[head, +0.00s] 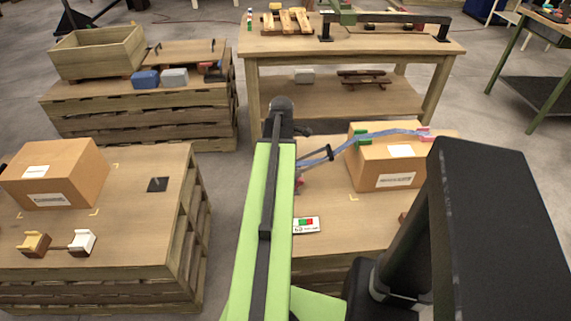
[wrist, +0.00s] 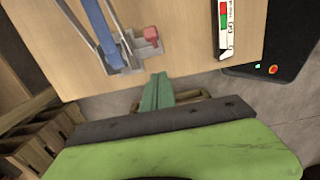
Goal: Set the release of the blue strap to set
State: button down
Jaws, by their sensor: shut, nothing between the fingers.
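The blue strap (head: 380,137) runs over a cardboard box (head: 370,170) on the right-hand table in the head view. In the wrist view the strap (wrist: 98,22) runs down into a grey metal bracket (wrist: 128,55). A small red part (wrist: 151,35), seemingly the release's lever, sits at the bracket's right side. Its exact setting is unclear. My gripper (wrist: 160,78) has green fingers, shut and empty, just below the bracket near the table edge, apart from the red part. In the head view my arm hides the gripper and most of the release.
A card with red and green marks (head: 306,225) lies on the same table; it also shows in the wrist view (wrist: 226,20). A pallet table (head: 130,220) at left holds another box (head: 55,173). A workbench (head: 350,45) stands behind.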

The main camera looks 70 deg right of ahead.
notch_tip(320, 180, up, 7)
jog(key=s+p, duration=0.1)
jog(key=p, duration=0.4)
jog(key=shift+d, duration=0.25)
jog(key=shift+f, duration=0.15)
